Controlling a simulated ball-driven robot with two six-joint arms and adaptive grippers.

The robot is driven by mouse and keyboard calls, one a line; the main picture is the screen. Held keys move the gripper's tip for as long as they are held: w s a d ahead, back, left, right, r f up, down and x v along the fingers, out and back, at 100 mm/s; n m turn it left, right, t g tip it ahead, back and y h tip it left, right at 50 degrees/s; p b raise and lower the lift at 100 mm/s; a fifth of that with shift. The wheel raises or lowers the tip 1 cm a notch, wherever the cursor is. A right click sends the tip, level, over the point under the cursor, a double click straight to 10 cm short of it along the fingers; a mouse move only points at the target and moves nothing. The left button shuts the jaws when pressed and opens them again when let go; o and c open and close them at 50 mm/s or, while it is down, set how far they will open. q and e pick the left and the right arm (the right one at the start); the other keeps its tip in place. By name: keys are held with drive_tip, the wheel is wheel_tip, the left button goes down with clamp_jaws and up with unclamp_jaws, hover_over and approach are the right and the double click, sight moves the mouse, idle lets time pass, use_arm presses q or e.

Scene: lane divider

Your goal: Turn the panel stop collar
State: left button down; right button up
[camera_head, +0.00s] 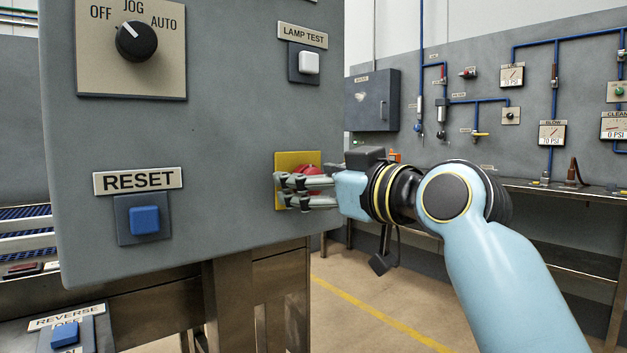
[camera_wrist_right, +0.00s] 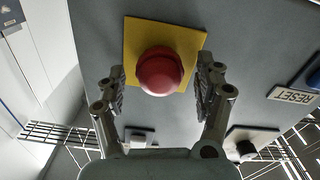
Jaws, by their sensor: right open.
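The panel stop is a red mushroom button on a yellow square plate (camera_head: 284,163) on the grey panel's front, near its lower right edge. In the head view my right gripper (camera_head: 284,191) is in front of it and hides much of the red button (camera_head: 307,169). In the right wrist view the red button (camera_wrist_right: 160,72) sits between the fingertips of my right gripper (camera_wrist_right: 162,86), on its yellow plate (camera_wrist_right: 188,38). The fingers are apart, one on each side of the button, with a gap visible on both sides. My left gripper is not in view.
The grey panel (camera_head: 220,130) also bears a blue RESET button (camera_head: 145,220), a white LAMP TEST button (camera_head: 308,62) and a black selector knob (camera_head: 136,41). A bench (camera_head: 560,190) and wall with pipes and gauges stand behind at right. Floor shows between panel and bench.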

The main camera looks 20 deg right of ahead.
drive_tip(key=c, duration=1.2)
drive_tip(key=shift+o, duration=0.2)
drive_tip(key=shift+r+m+p, duration=0.15)
drive_tip(key=shift+m+p, duration=0.35)
drive_tip(key=shift+p, duration=0.25)
drive_tip(key=m+p, duration=0.2)
drive_tip(key=p, duration=0.1)
drive_tip(key=shift+r+m+p, duration=0.1)
drive_tip(key=shift+m+p, duration=0.2)
drive_tip(key=shift+m, duration=0.1)
drive_tip(key=shift+d+m+p, duration=0.15)
drive_tip(key=shift+m+p, duration=1.45)
drive_tip(key=shift+m, duration=0.1)
drive_tip(key=shift+f, duration=0.2)
